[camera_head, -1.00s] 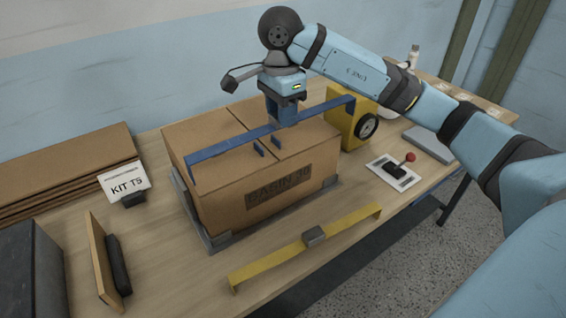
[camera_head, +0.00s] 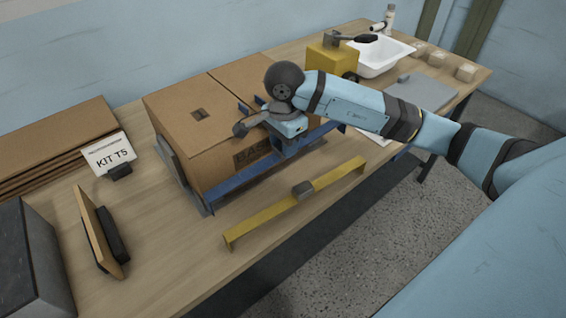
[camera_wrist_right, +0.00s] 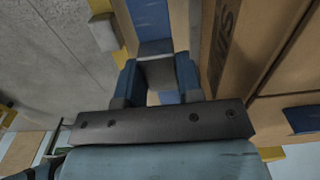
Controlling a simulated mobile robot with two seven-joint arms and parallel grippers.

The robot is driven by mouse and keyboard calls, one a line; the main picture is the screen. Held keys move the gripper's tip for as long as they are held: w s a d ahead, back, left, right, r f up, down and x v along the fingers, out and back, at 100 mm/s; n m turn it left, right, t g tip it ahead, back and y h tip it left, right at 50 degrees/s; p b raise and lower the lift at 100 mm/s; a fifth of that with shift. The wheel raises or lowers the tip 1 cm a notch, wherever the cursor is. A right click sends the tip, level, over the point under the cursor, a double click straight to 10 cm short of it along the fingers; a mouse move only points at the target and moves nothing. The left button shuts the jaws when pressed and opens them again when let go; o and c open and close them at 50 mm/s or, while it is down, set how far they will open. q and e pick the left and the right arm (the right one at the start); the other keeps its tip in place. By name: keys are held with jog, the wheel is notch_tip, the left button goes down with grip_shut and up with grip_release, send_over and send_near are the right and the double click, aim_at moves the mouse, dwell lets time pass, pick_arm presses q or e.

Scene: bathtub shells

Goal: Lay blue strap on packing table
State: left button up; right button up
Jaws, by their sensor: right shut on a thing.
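The blue strap (camera_head: 236,180) is a long flat bar with bent ends. My right gripper (camera_head: 289,148) is shut on its middle, in front of the cardboard box's front face. The strap also shows between the fingers of the right gripper (camera_wrist_right: 157,82) in the right wrist view, where the strap (camera_wrist_right: 150,18) runs away upward. The wooden packing table (camera_head: 150,232) lies below. I cannot tell whether the strap touches it. A yellow strap (camera_head: 250,220) with a grey middle block lies along the table's front edge. My left gripper is out of view.
The cardboard box (camera_head: 185,100) stands in grey corner brackets right behind the strap. A KIT T5 sign (camera_head: 108,152) and a board with a black handle (camera_head: 92,225) stand left. A yellow block (camera_head: 325,60) and white basin (camera_head: 385,55) are at the back right.

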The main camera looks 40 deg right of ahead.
notch_tip(320, 180, down, 8)
jog(key=shift+r, duration=0.1)
dwell(0.4)
jog(key=shift+f, duration=0.25)
jog(key=o, duration=0.9)
jog(key=shift+r, duration=0.1)
jog(key=shift+o, duration=0.2)
jog(key=shift+r, duration=0.1)
